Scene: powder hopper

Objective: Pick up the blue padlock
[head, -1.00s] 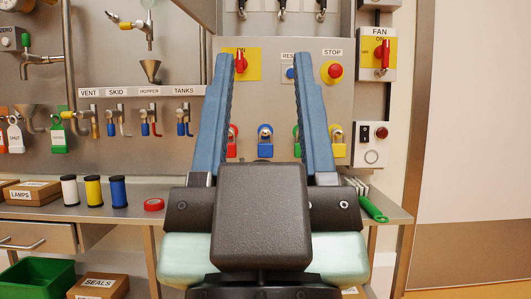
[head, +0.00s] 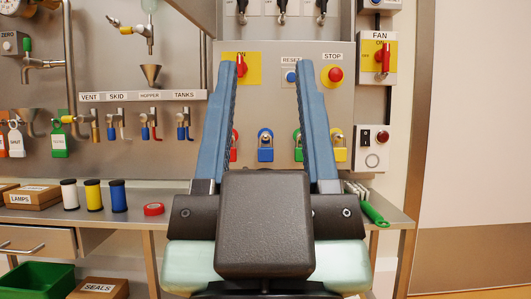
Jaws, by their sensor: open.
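The blue padlock (head: 265,153) hangs by its shackle on the steel panel, in a row with a red, a green and a yellow padlock. In the picture it shows between the two blue fingers of my gripper (head: 269,72). My gripper is open and empty, with its fingers pointing toward the panel. How far the fingertips are from the padlock in depth cannot be told. The padlock's body and shackle are both in view.
The red padlock (head: 233,148) and green padlock (head: 298,148) are partly hidden by my fingers. The yellow padlock (head: 339,149) hangs at the right. Above are the red stop button (head: 336,74) and the fan switch (head: 382,58). A shelf (head: 180,212) below carries spools and red tape (head: 153,209).

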